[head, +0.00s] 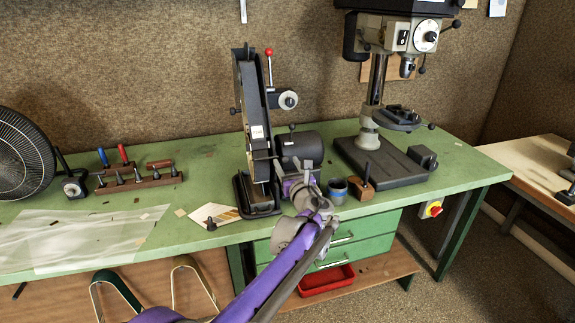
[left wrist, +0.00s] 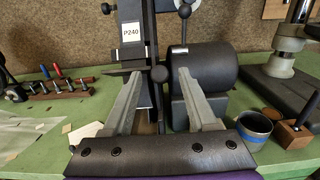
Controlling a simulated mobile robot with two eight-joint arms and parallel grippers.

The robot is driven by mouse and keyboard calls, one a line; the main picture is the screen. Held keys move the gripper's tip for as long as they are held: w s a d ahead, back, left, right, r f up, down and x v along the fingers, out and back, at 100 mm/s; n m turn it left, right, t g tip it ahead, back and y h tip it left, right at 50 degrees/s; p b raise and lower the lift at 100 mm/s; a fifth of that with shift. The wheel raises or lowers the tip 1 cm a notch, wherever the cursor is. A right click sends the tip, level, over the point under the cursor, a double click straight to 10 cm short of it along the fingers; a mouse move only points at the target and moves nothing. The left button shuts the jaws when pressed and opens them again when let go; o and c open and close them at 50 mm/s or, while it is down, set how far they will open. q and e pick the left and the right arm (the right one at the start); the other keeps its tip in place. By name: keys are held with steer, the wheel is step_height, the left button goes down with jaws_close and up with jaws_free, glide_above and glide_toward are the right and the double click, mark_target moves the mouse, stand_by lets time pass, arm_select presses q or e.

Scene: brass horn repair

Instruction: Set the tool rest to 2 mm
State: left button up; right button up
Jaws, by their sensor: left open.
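The belt grinder (head: 250,110) stands on the green bench, its upright belt marked P240 in the left wrist view (left wrist: 131,30). A thin dark plate that looks like the tool rest (left wrist: 122,73) crosses the front of the belt, partly behind the left finger. A dark round knob (left wrist: 160,73) is just right of it. The gap between rest and belt is too small to read. My left gripper (head: 297,174) is open in front of the grinder; in the left wrist view its fingers (left wrist: 160,76) are on either side of the knob, with nothing seen held. My right gripper is out of view.
The grinder's dark motor (left wrist: 217,65) is right of the fingers. A blue-rimmed tin (head: 337,190) and a wooden block with a dark handle (head: 362,186) stand near the front edge. A drill press (head: 385,160) is farther right. A tool rack (head: 140,180) and plastic sheet (head: 80,237) lie left.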

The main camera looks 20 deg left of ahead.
arm_select(q)
jaws_close()
stand_by(1.4)
